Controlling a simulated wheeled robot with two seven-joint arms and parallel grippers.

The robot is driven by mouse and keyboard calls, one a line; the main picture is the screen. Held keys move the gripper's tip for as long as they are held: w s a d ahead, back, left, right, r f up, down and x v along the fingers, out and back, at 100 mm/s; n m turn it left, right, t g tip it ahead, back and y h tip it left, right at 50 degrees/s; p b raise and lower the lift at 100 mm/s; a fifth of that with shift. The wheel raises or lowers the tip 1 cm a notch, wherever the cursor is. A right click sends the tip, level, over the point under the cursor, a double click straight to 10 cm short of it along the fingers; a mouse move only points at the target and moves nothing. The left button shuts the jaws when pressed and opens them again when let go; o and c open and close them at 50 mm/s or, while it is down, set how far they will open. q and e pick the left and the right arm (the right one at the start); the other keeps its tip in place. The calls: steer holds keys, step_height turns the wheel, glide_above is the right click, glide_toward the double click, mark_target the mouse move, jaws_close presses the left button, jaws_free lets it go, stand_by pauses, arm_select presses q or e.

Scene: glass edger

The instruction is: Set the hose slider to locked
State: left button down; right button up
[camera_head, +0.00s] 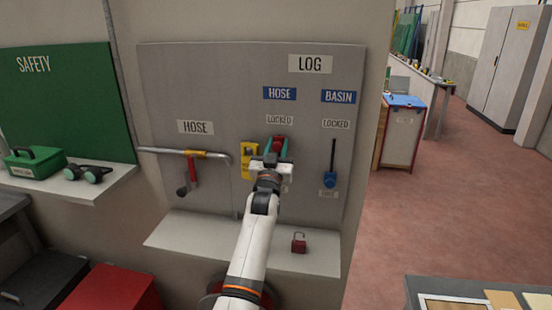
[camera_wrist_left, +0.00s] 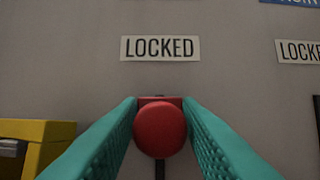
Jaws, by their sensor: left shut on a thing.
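The hose slider's red knob (camera_head: 278,143) is on the grey log panel under the blue HOSE label (camera_head: 279,93). It sits just below the upper LOCKED label (camera_head: 279,119). My left gripper (camera_head: 277,147) is at the knob, its teal fingers on either side of it. In the left wrist view the round red knob (camera_wrist_left: 160,129) is between the two teal fingers, below the LOCKED label (camera_wrist_left: 160,48). A dark vertical track shows under the knob. The lower label of this slider is mostly hidden behind my gripper. My right gripper is not in view.
The blue BASIN slider (camera_head: 330,179) stands low on its track to the right. A yellow part (camera_head: 247,160) is close left of my gripper. A red padlock (camera_head: 299,243) rests on the shelf (camera_head: 200,240) below. A pipe with a red-handled valve (camera_head: 192,172) is farther left.

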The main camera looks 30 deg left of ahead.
arm_select(q)
steer(key=shift+r, duration=0.7)
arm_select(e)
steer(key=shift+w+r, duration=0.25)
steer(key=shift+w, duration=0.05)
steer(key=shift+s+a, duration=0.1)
arm_select(q)
steer(key=c, duration=1.2)
jaws_free()
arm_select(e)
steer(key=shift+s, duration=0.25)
arm_select(q)
steer(key=shift+f, duration=0.1)
steer(key=shift+s+d+f, duration=0.1)
steer(key=shift+s+f, duration=0.2)
steer(key=shift+s, duration=0.05)
steer(key=b+v, duration=0.3)
steer(key=v, duration=0.8)
steer(key=shift+s+r+b, duration=0.1)
steer(key=shift+b, duration=0.3)
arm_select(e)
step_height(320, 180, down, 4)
